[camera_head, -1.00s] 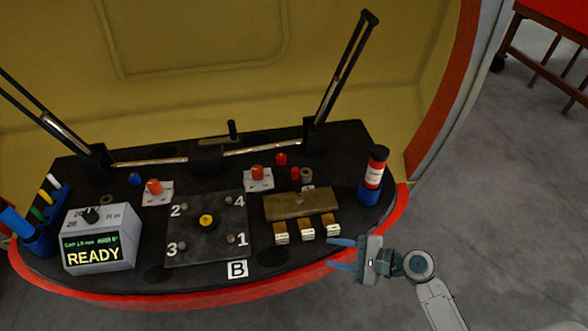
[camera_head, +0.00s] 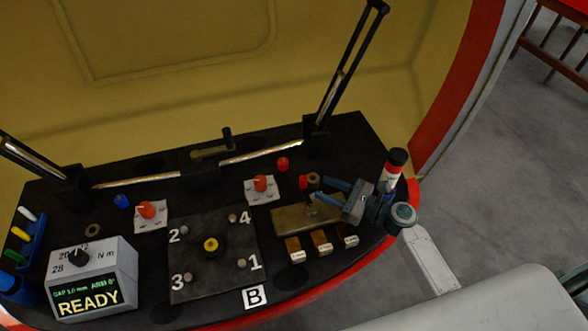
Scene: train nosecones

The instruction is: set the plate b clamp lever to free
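The black plate (camera_head: 190,262), marked 1 to 4 with a yellow-ringed centre knob, lies on the dark console by the B label (camera_head: 255,297). A black lever (camera_head: 227,138) stands up on a bar behind it, between two long rods; I cannot tell if this is the clamp lever. My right gripper (camera_head: 324,193) is open, its blue fingers pointing left over the brass block (camera_head: 292,222) at the right of the console. A small post on the block is just below the fingers; I cannot tell if they touch it.
A READY display box (camera_head: 95,278) stands at left front. Orange knobs (camera_head: 147,210) (camera_head: 261,184) sit on white cards. Tall black arms (camera_head: 345,75) rise at the back right and left. Three small blocks (camera_head: 321,242) line the front right.

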